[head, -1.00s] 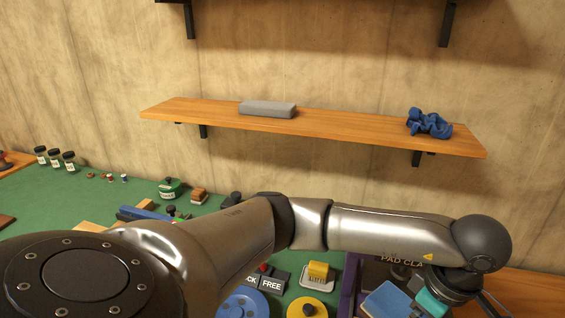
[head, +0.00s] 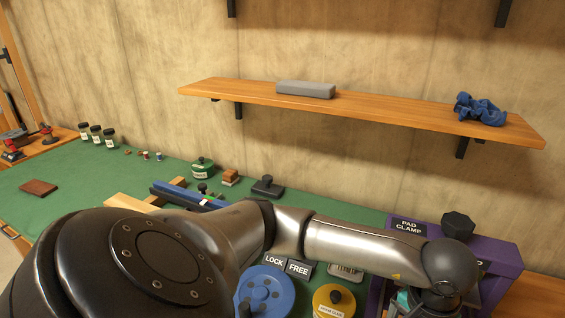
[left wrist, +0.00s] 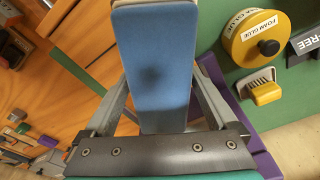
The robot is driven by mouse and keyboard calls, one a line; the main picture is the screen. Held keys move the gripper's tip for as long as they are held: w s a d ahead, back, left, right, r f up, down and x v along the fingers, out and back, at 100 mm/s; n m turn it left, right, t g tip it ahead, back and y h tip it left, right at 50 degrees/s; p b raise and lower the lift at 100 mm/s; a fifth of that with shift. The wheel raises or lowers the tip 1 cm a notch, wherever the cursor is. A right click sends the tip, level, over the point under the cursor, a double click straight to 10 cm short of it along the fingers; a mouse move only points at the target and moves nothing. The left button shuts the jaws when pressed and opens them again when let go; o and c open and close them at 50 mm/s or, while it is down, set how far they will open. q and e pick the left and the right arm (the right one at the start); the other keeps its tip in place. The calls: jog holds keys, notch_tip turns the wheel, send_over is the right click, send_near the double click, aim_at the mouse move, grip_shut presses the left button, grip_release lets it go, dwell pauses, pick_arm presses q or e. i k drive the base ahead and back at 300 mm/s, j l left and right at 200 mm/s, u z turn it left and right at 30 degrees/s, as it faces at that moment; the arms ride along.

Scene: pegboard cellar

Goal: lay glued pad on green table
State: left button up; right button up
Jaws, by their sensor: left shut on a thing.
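The pad (left wrist: 152,75) has a blue face and fills the upper middle of the left wrist view. My left gripper (left wrist: 157,95) is shut on it, with a finger along each side. In the head view my left arm reaches across to the right, and only the wrist end shows at the bottom edge; the pad is hidden there. The green table (head: 70,172) runs along the wall at the left and behind my arm. I cannot tell whether the pad has glue on it. My right gripper is not in view.
A purple pad clamp (head: 498,256) stands at the right. Before it are a blue wheel (head: 262,290), a yellow foam glue disc (head: 332,300) and a lock/free plate (head: 288,266). A brown block (head: 38,187) lies at the left with bare green around it. A shelf (head: 400,108) hangs above.

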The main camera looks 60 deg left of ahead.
aim_at(80, 204)
jog(key=k, duration=0.65)
jog(key=j+u, duration=0.1)
jog(key=u, duration=1)
jog(key=i+j, duration=0.1)
jog(key=j, duration=0.35)
jog(key=i+j+u, duration=0.1)
jog(key=j, duration=0.3)
jog(key=i+j+u, duration=0.1)
jog(key=j, duration=0.35)
jog(key=i+j, duration=0.15)
jog(key=j, duration=0.25)
jog(key=i+j, duration=0.1)
jog(key=j, duration=0.25)
jog(key=i+j, duration=0.15)
jog(key=j, duration=0.25)
jog(key=i+j, duration=0.1)
jog(key=j, duration=0.3)
jog(key=i+j, duration=0.15)
jog(key=j, duration=0.2)
